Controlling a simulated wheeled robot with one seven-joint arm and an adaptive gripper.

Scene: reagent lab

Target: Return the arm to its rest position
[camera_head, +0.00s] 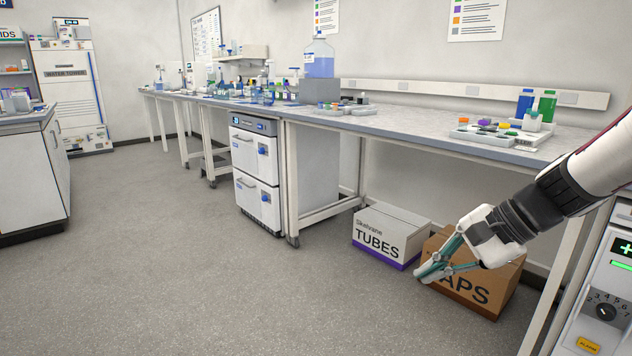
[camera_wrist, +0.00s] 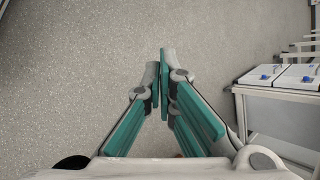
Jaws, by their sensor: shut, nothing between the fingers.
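My gripper (camera_head: 424,275) hangs at the right in the head view, angled down and to the left, in front of the brown caps box as the camera sees it. In the wrist view its two teal fingers (camera_wrist: 160,82) meet at the tips. It is shut and holds nothing. My white and black arm reaches in from the right edge. The wrist view shows mostly bare floor beyond the fingers.
A long bench (camera_head: 405,124) runs along the wall, with a tray (camera_head: 483,137) at its right end. Under it stand a tubes box (camera_head: 387,236), a caps box (camera_head: 490,296) and a drawer cabinet (camera_head: 256,178). A machine (camera_head: 602,285) stands at far right. The floor (camera_head: 200,270) is clear.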

